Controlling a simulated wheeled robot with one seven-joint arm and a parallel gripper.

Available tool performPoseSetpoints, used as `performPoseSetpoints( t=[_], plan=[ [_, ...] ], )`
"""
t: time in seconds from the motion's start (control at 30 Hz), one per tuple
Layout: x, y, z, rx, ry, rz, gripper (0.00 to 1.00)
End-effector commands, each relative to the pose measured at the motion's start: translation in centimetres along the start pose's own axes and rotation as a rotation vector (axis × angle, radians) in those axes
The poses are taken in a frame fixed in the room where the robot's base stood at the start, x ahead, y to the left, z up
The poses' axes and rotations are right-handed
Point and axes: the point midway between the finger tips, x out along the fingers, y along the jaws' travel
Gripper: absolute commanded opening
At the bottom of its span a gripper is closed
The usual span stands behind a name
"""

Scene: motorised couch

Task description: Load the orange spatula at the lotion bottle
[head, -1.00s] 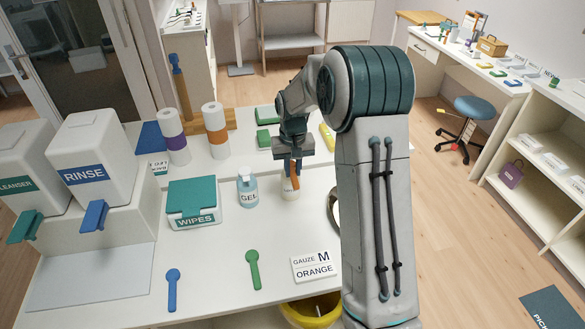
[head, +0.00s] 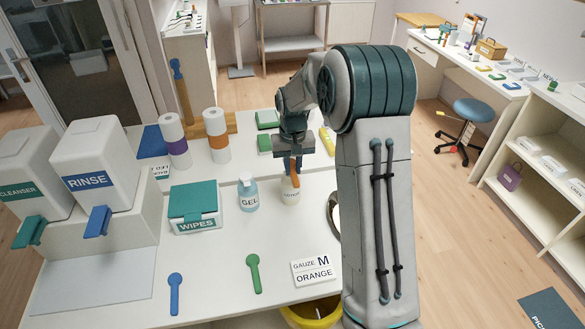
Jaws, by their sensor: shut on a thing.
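My gripper (head: 295,160) points down over the back of the near table and is shut on the orange spatula (head: 295,177). The spatula hangs from the jaws, right over the lotion bottle (head: 290,194), a cream bottle with a partly readable label. The spatula covers the top of the bottle; I cannot tell whether they touch. A blue spatula (head: 175,292) and a green spatula (head: 254,273) lie on the table in front. A card (head: 315,271) reading "GAUZE M ORANGE" lies at the table's right front.
A gel bottle (head: 248,193) stands close left of the lotion bottle, with a wipes box (head: 194,207) further left. Rinse (head: 95,165) and cleanser (head: 30,175) dispensers stand at left. A round metal dish (head: 333,212) is partly hidden by my arm. A yellow bin (head: 313,313) is below the front edge.

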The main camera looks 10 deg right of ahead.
Motion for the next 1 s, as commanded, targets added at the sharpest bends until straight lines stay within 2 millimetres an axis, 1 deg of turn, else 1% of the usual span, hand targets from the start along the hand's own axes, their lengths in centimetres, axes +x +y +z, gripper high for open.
performPoseSetpoints(
  t=[0.03, 0.1, 0.47, 1.0],
  plan=[
    [-0.7, 0.0, 0.0, 0.000, 0.001, 0.000, 0.00],
    [-1.3, 0.0, 0.0, 0.000, 0.002, 0.000, 0.00],
    [-4.0, 0.0, 0.0, -0.001, 0.001, 0.000, 0.00],
    [-4.1, 0.0, 0.0, -0.001, 0.001, 0.000, 0.00]
  ],
)
